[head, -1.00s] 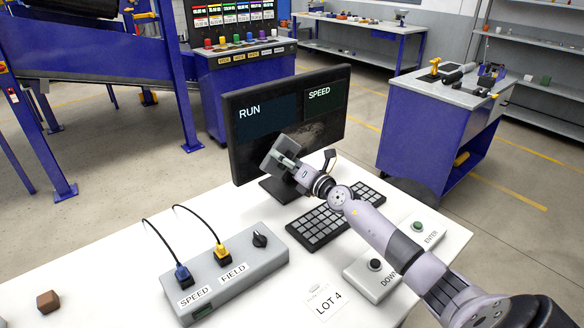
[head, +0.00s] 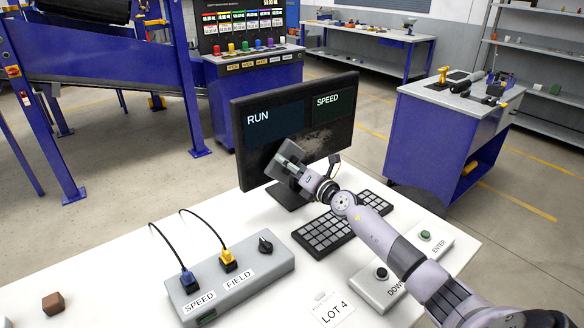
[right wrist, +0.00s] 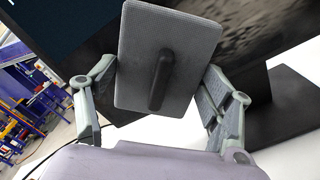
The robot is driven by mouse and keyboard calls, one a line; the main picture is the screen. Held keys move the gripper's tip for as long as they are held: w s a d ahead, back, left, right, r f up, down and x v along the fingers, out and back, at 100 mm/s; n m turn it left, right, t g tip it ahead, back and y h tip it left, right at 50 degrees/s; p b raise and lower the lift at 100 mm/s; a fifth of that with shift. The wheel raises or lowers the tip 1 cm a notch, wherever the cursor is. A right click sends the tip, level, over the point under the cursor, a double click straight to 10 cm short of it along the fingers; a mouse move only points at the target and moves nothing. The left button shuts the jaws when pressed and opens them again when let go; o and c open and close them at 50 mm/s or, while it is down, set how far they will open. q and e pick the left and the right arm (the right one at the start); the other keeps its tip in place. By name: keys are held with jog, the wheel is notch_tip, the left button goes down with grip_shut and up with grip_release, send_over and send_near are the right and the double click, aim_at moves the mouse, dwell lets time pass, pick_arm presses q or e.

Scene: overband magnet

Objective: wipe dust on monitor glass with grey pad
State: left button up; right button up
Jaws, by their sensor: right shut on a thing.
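The black monitor (head: 345,110) stands on the white table, its glass showing RUN and SPEED. A greyish dust smear (head: 324,138) lies on the lower right of the glass; it also fills the upper right of the right wrist view (right wrist: 240,28). My right gripper (head: 297,166) is shut on the grey pad (head: 287,156), in front of the lower middle of the glass, left of the smear. In the right wrist view the pad (right wrist: 185,55) with its black handle sits between the fingers. Whether the pad touches the glass cannot be told. My left gripper is not in view.
A keyboard (head: 333,232) lies below my right arm. A grey control box (head: 230,283) with two cables stands at the left front. The DOWN (head: 380,274) and ENTER (head: 425,237) button boxes sit right. A brown block (head: 53,302) lies at the far left.

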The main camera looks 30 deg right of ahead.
jog(key=shift+w, duration=0.7)
